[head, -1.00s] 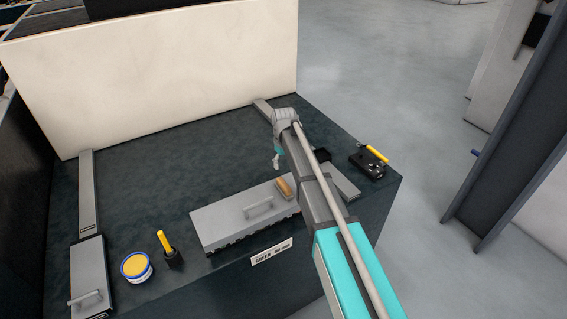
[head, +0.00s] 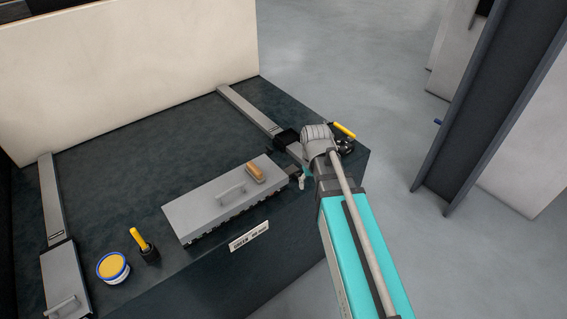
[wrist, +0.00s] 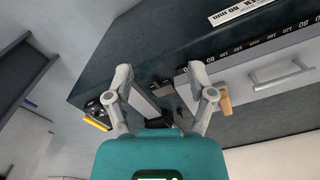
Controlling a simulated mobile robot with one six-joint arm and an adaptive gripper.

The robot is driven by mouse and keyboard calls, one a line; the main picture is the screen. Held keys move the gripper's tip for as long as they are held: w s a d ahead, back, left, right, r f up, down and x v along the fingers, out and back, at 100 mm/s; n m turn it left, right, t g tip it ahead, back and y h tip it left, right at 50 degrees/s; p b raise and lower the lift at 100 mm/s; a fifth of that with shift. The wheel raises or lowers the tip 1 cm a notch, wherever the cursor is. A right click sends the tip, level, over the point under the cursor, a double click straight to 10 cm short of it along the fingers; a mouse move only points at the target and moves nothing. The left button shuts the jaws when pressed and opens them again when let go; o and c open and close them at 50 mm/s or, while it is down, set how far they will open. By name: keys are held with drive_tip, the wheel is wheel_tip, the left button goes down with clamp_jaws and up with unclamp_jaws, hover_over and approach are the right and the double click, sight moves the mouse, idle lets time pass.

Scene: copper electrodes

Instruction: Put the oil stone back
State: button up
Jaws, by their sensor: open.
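A small tan-brown block (head: 256,173) lies on the right end of the grey case (head: 208,211), beside its handle. It may be the oil stone, but I cannot be sure. It also shows at the right of the wrist view (wrist: 225,103), just outside the right finger. My gripper (head: 303,180) is beyond the case's right end, near the table's front right corner. In the wrist view my gripper (wrist: 160,80) has its two fingers spread apart, with nothing held between them. A dark piece and a grey strip show behind the fingers. My arm hides part of that corner.
A yellow-handled tool (head: 343,130) sits at the table's right edge, beyond my wrist. A yellow-topped tub (head: 112,267), a yellow-handled tool in a black holder (head: 141,240) and another grey case (head: 66,281) stand at the left. The dark tabletop (head: 150,150) behind is clear.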

drive_tip(key=s+d+m, duration=0.1)
drive_tip(key=s+d, duration=0.3)
drive_tip(key=s, duration=0.3)
drive_tip(key=shift+m, duration=0.3)
wheel_tip(320, 180, down, 15)
drive_tip(key=b, duration=1.5)
